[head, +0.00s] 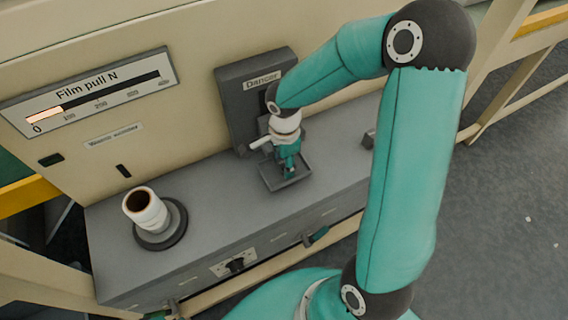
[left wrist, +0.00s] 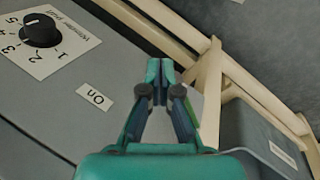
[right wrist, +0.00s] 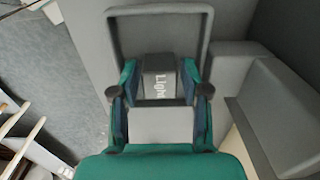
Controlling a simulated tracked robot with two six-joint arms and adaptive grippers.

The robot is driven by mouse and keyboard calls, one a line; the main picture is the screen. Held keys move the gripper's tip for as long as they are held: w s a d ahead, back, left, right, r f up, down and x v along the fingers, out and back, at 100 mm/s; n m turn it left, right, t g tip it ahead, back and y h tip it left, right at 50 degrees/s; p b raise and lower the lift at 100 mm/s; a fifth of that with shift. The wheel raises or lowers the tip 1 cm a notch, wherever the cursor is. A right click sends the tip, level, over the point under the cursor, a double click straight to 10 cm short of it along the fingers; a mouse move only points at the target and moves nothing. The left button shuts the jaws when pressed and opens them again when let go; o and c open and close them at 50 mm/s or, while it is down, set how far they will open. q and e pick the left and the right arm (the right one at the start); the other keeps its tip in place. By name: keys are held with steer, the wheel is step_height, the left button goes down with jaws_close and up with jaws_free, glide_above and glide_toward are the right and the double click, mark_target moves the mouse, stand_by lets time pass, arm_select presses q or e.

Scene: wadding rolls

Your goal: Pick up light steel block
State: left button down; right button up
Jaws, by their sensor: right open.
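The light steel block (right wrist: 158,68) shows in the right wrist view as a dark grey block with the word "Light" on it. It lies within the raised rim of a grey tray (right wrist: 112,45). My right gripper (right wrist: 160,68) is open, with one finger on each side of the block; I cannot tell whether they touch it. In the head view the right gripper (head: 289,172) points down into the tray, and the block is hidden there. My left gripper (left wrist: 160,66) has its fingertips together beside the "On" label, with nothing visible between them.
A white roll with a brown core (head: 147,209) stands on a dark round base at left. The dark "Dancer" panel (head: 235,95) rises behind the tray. A film pull gauge (head: 90,95) is on the back wall. The grey cabinet top (head: 220,205) is clear between roll and tray.

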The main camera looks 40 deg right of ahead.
steer(key=shift+c, duration=0.2)
jaws_close()
steer(key=shift+r, duration=0.1)
